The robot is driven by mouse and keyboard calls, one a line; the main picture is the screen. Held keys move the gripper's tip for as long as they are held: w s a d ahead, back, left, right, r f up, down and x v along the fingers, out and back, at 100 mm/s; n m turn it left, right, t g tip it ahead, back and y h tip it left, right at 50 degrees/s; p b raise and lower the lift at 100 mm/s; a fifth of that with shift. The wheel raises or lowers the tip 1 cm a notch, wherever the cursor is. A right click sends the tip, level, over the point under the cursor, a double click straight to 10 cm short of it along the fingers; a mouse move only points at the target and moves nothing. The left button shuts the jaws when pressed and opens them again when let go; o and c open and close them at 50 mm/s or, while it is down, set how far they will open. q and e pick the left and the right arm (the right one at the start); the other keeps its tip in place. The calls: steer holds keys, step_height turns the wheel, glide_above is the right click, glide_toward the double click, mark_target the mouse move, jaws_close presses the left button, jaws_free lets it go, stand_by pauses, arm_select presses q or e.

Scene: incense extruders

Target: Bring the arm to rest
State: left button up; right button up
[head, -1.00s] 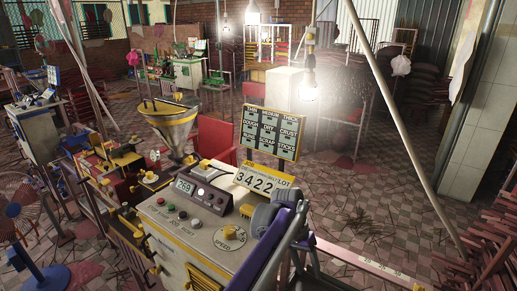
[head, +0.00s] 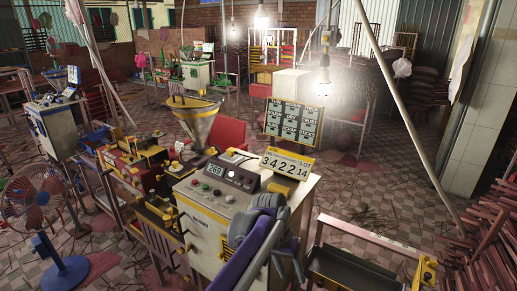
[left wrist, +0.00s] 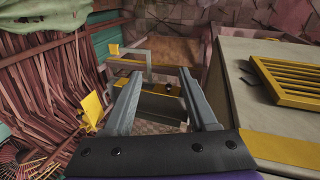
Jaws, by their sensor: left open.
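My left gripper (head: 290,268) hangs beside the right front of the cream control box (head: 212,235), at the end of my purple and grey arm. In the left wrist view it (left wrist: 160,75) is open, its two grey fingers apart with nothing held between them. Beyond the fingers is a dark machine part (left wrist: 160,108) with yellow pieces. The control box also shows close on the right of that view (left wrist: 265,75), with a yellow vent. Whether the gripper touches anything is unclear. My right gripper does not show.
A steel hopper (head: 200,120) and a number display (head: 286,164) stand at the control box. A low dark machine (head: 355,272) is at the lower right. A blue fan (head: 68,275) and reddish stick bundles (head: 490,235) flank the scene. Tiled floor is open behind, at right.

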arm_select(q)
steer(key=s+a+r+n+t, duration=0.2)
steer(key=s+a, duration=0.2)
steer(key=a, duration=0.5)
steer(key=s+a+f+n+t+y, duration=0.1)
steer(key=s+a+f+n+t, duration=0.1)
steer(key=s+a, duration=0.6)
steer(key=s+a+f+n+t+y, duration=0.1)
steer(key=s+a+f+t+y, duration=0.1)
steer(key=s+a+f, duration=0.3)
steer(key=s+a, duration=0.4)
steer(key=s, duration=0.1)
steer(key=shift+s+f+n+t, duration=0.2)
steer(key=shift+s+n+t, duration=0.1)
steer(key=shift+n, duration=0.1)
steer(key=shift+a+f, duration=0.1)
steer(key=shift+a, duration=0.05)
steer(key=shift+c, duration=0.2)
